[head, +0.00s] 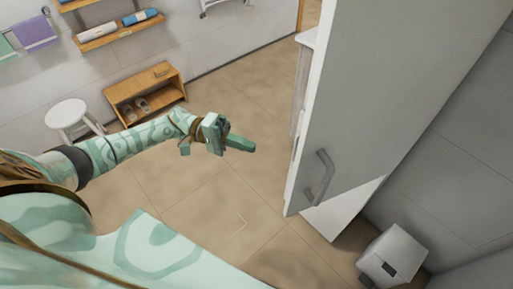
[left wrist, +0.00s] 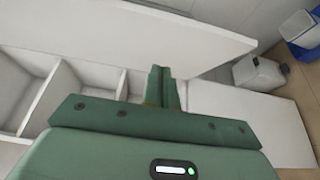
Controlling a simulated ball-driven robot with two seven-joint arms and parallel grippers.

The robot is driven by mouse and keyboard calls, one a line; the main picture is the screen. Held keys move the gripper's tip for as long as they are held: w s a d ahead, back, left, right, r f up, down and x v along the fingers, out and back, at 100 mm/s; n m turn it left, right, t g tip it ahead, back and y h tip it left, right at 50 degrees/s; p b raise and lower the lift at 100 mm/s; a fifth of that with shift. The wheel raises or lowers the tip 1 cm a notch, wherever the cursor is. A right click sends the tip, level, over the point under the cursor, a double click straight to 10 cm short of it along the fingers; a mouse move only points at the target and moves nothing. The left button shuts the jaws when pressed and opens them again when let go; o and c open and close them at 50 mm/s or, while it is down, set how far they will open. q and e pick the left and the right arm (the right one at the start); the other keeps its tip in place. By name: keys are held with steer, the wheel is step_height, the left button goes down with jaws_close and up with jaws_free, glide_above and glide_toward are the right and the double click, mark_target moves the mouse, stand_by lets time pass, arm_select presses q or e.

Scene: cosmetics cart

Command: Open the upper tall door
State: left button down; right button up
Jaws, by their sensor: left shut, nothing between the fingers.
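The upper tall door (head: 385,90) is a large grey panel with a bar handle (head: 321,177) near its lower left edge. It fills the right half of the head view. In the left wrist view a pale panel (left wrist: 130,40), which looks like this door, stands swung out from open white compartments (left wrist: 68,95). My left gripper (head: 240,144) is shut and empty, left of the door and apart from the handle in the head view. Its fingers (left wrist: 161,85) are together in the left wrist view, pointing toward the panel. My right gripper is not in view.
A white bin (head: 393,255) stands on the floor at lower right. A white stool (head: 68,115) and a low wooden cabinet (head: 146,93) stand along the left wall, below shelves with towels (head: 98,32). Tiled floor left of the door is clear.

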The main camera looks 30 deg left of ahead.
arm_select(q)
steer(key=s+d+p, duration=0.1)
steer(key=d+p, duration=0.1)
steer(key=d, duration=0.9)
steer(key=shift+s+d, duration=0.15)
steer(key=shift+s, duration=0.2)
steer(key=shift+r, duration=0.1)
steer(key=s+d+n+t+y+p, duration=0.1)
steer(key=s+d+n+t+p, duration=0.1)
steer(key=s+d+p, duration=0.3)
steer(key=s+d+n+t+y+p, duration=0.1)
steer(key=s+d+n+t+p, duration=0.1)
steer(key=s+d+t+p, duration=0.3)
steer(key=shift+s+d+n+p, duration=0.25)
steer(key=shift+d+p, duration=1.7)
steer(key=shift+d, duration=2.2)
steer(key=shift+w+a, duration=0.1)
steer(key=shift+w, duration=0.05)
